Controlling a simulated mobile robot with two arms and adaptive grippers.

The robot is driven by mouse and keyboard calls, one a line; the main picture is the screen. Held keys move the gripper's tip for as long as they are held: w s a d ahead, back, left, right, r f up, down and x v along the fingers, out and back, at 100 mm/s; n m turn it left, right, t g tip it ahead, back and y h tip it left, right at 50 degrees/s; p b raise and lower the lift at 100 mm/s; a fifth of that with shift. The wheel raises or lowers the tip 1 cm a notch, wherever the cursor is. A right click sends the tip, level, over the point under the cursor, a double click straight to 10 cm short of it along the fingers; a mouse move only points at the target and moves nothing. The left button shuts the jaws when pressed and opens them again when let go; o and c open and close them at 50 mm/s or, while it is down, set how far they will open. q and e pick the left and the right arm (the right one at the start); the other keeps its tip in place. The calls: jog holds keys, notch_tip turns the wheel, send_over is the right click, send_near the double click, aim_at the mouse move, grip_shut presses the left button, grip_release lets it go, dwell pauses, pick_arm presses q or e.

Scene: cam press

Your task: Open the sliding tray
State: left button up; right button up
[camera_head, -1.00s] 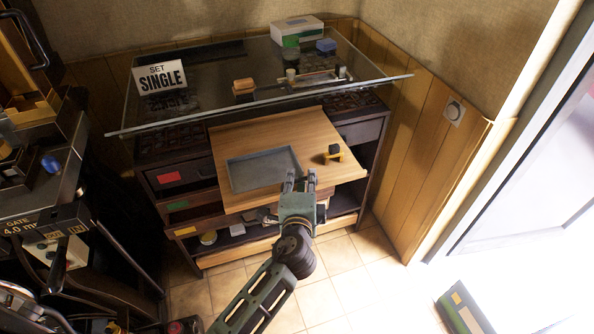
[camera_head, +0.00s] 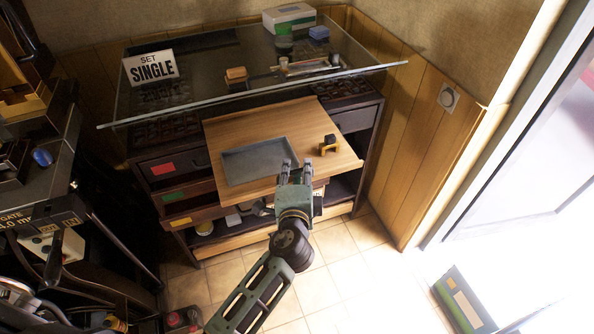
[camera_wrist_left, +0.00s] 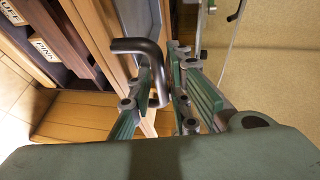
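A pull-out wooden board (camera_head: 245,135), which seems to be the sliding tray, juts from the dark cabinet under the glass top. A shallow grey tray (camera_head: 262,163) and a small yellow-and-black piece (camera_head: 328,145) are on it. My left gripper (camera_head: 295,166) is at the board's front edge, its two fingers apart. In the left wrist view, a dark bent metal handle (camera_wrist_left: 139,46) reaches in between the fingers of the left gripper (camera_wrist_left: 163,75). Firm contact with the handle cannot be made out. My right gripper is not in view.
A glass top (camera_head: 205,85) overhangs the cabinet, with a "SET SINGLE" sign (camera_head: 150,68) on it. Drawers with a red label (camera_head: 162,169) and a green label (camera_head: 174,196) lie at left. Dark machinery stands further left. Tiled floor (camera_head: 340,240) is open in front.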

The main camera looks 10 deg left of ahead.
pick_arm(q)
jog(key=v, duration=1.1)
jog(key=shift+s, duration=0.4)
jog(key=shift+d+r, duration=0.1)
jog(key=shift+d, duration=0.05)
jog(key=s+f+n+g+h, duration=0.1)
jog(key=s+f+g, duration=0.25)
jog(key=f, duration=0.75)
jog(key=s+a+f+n+g+h, duration=0.15)
jog(key=s+f, duration=0.25)
jog(key=f, duration=0.8)
jog(key=s+f+g, duration=0.3)
jog(key=s+f, duration=0.1)
jog(key=f, duration=0.7)
jog(key=s+a+f+n+g, duration=0.3)
jog(key=s+a+f+n, duration=0.2)
jog(key=s+f, duration=0.4)
jog(key=s+a+f+n+g, duration=0.3)
jog(key=s+f, duration=0.6)
jog(key=s, duration=1)
jog(key=a+n, duration=0.2)
jog(key=a, duration=0.1)
jog(key=shift+f+g, duration=0.15)
jog(key=shift+g, duration=0.15)
